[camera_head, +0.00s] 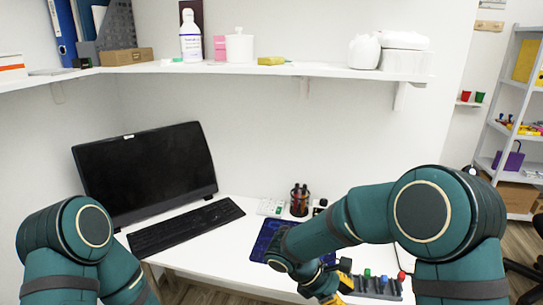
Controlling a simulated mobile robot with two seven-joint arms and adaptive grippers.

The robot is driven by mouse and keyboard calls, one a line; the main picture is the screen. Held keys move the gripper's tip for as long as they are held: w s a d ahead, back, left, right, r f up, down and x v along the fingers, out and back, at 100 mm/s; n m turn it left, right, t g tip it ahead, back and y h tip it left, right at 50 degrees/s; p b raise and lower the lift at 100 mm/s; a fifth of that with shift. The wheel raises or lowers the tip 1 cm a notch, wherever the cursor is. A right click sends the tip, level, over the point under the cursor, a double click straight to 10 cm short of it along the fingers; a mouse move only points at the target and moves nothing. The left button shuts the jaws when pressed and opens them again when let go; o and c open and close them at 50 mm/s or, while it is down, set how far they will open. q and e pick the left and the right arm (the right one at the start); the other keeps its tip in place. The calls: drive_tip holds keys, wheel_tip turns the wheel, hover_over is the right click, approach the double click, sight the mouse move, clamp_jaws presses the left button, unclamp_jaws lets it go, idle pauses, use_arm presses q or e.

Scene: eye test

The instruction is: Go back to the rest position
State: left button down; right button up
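My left arm shows at the lower left as teal links with a round joint, and its gripper is below the picture, out of view. My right arm comes in from the right, reaches left over the white desk (205,257) and bends back down to the right near the front edge. Its wrist end is by a yellow and black object (345,280). I see no fingers of the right gripper, and I cannot tell whether that object is touched or held.
On the desk are a black monitor (148,170), a keyboard (185,226), a blue mat (265,240), a pen holder (299,202) and a dark rack (378,288) with coloured pieces. A loaded wall shelf (220,69) runs above. A grey shelving unit (512,100) stands at right.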

drive_tip(key=s+a+f+m+t+y, duration=0.1)
drive_tip(key=s+a+f+m+y, duration=0.1)
drive_tip(key=f+m, duration=0.4)
drive_tip(key=s+a+f+m+t+y, duration=0.1)
drive_tip(key=s+a+f+m+y, duration=0.1)
drive_tip(key=s+f+m+y, duration=0.2)
drive_tip(key=s+a+f+m+t+y, duration=0.1)
drive_tip(key=s+a+f+m+y, duration=0.1)
drive_tip(key=s+f+m+y, duration=0.2)
drive_tip(key=shift+a+f+m+t+y, duration=0.35)
drive_tip(key=shift+f+m+y, duration=1.4)
drive_tip(key=shift+f, duration=1.6)
